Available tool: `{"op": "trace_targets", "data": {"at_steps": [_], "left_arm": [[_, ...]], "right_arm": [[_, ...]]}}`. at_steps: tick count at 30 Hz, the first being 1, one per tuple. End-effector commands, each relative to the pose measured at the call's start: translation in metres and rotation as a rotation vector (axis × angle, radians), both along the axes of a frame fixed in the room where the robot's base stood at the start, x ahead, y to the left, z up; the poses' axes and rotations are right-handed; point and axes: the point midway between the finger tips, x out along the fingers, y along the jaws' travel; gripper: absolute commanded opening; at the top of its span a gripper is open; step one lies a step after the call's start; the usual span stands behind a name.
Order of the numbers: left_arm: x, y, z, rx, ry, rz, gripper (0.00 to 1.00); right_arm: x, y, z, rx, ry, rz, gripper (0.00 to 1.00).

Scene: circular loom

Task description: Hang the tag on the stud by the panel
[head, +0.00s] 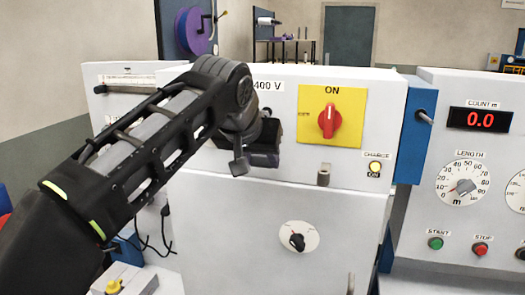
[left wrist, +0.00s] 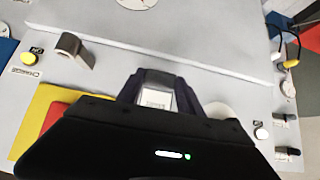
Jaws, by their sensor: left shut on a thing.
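My left gripper (head: 258,155) is in front of the white panel (head: 280,210), left of the red switch. In the left wrist view the left gripper (left wrist: 157,98) is shut on a small white tag (left wrist: 157,98) with printed lines. The tag cannot be made out in the head view. A pale peg, which looks like the stud (head: 424,117), sticks out of a blue plate at the panel's right edge. The gripper and tag are well to its left and apart from it. My right gripper is not in view.
A red rotary switch (head: 328,121) on a yellow plate and a projecting grey block (head: 323,174) lie between gripper and peg. The block also shows in the left wrist view (left wrist: 75,48). A second cabinet (head: 450,240) with a red counter display stands right of the blue plate (head: 414,150).

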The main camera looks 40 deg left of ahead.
Motion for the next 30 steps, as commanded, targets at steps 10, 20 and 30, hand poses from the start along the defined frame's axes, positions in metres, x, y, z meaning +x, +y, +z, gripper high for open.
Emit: {"op": "trace_targets", "data": {"at_steps": [10, 20, 30], "left_arm": [[-0.003, -0.001, 0.002, 0.000, -0.001, 0.000, 0.00], [-0.011, -0.004, 0.005, 0.000, -0.001, 0.000, 0.00], [-0.011, -0.004, 0.005, 0.000, 0.000, 0.000, 0.00]], "right_arm": [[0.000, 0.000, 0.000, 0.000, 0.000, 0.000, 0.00], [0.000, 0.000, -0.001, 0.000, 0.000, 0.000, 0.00], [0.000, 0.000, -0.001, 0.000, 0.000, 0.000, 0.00]]}}
